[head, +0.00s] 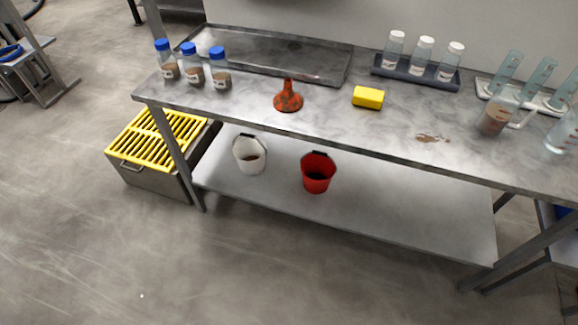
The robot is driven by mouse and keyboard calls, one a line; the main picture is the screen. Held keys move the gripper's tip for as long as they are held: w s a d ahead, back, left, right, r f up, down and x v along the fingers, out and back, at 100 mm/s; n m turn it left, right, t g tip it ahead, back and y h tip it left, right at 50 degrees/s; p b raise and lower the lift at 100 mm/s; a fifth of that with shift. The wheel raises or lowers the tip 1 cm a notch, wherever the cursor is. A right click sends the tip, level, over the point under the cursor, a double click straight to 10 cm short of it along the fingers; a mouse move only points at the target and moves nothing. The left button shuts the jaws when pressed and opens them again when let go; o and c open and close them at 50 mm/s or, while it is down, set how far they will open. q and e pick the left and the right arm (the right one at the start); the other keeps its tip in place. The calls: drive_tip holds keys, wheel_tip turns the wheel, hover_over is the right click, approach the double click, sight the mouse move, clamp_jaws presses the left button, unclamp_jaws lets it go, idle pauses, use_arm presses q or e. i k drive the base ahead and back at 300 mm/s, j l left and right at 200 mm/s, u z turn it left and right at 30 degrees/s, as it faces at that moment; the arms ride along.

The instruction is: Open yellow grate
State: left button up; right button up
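The yellow grate (157,138) lies flat as the slatted top of a grey metal box (152,179) on the floor at the left. It looks closed. A dark handle (131,166) shows at the box's front left, just below the grate's edge. The right part of the box is partly hidden behind the table leg. Neither of my grippers is in the head view.
A metal table (370,140) with a lower shelf (400,220) stands right of the box, its leg (180,160) close by. Bottles (193,68), a red funnel (288,98) and a yellow sponge (368,97) stand on top. White (249,155) and red (318,173) buckets sit below. Floor in front is clear.

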sight(126, 158)
drive_tip(key=i+j, duration=0.15)
drive_tip(key=j, duration=0.25)
drive_tip(key=i+j, duration=0.15)
drive_tip(key=j, duration=0.3)
drive_tip(key=i+j, duration=0.1)
drive_tip(key=j, duration=0.3)
